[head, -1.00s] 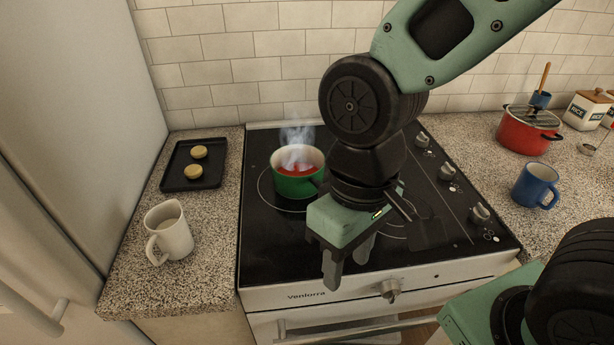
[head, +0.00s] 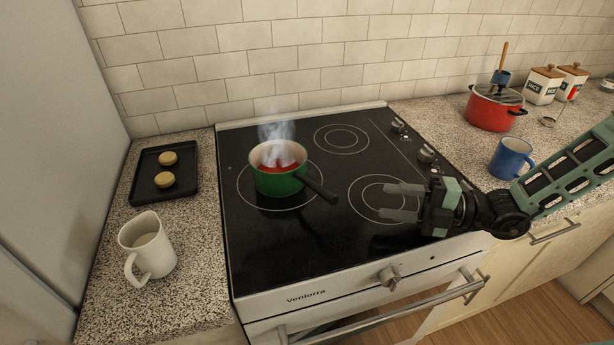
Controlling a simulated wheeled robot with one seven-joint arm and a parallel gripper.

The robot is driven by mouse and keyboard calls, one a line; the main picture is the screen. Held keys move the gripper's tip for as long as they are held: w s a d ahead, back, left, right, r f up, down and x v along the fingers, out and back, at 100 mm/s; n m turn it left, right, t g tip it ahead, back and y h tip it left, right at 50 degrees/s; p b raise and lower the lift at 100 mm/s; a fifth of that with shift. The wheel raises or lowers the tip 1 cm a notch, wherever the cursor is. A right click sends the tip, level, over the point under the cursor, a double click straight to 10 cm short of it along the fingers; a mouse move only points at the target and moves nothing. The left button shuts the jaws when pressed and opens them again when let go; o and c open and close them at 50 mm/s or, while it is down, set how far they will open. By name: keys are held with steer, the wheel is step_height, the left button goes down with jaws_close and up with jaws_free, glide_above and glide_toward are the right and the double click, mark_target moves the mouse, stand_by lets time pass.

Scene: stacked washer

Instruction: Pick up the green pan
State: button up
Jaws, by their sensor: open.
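The green pan (head: 279,182) stands upright on the far left burner of the black stove top. It has a cream inside, red food in it and steam rising above. Its dark handle (head: 317,188) points right and toward the front. My gripper (head: 388,202) is open and empty above the right side of the stove. Its two grey fingers point left toward the pan handle, with a gap between them and the handle's end.
A black tray (head: 186,188) with two round buns and a cream mug (head: 147,249) stand on the left counter. A red pot (head: 493,108), a blue mug (head: 511,157) and canisters (head: 544,85) stand on the right counter. Knobs (head: 426,153) line the stove's right side. The stove's front left is clear.

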steer(key=shift+w+d+f+m+t, duration=0.1)
steer(key=shift+w+d+m+t, duration=0.35)
steer(key=shift+m+t, duration=0.3)
steer(key=shift+a+m, duration=0.1)
steer(key=shift+m, duration=0.15)
steer(key=p, duration=0.3)
glide_toward(314, 182)
steer(key=a, duration=0.1)
steer(key=w+a, duration=0.1)
steer(key=w+a+f, duration=0.1)
steer(key=a, duration=0.1)
steer(key=shift+a+f, duration=0.1)
steer(key=shift+f, duration=0.05)
steer(key=x, duration=0.1)
steer(key=p+x, duration=0.1)
steer(key=x, duration=0.1)
steer(key=s+x, duration=0.1)
steer(key=shift+w+a+r, duration=0.1)
steer(key=shift+a+r, duration=0.15)
steer(key=shift+a, duration=0.25)
steer(key=shift+w+a+f, duration=0.1)
steer(key=shift+w+a, duration=0.05)
steer(key=shift+a, duration=0.15)
jaws_close()
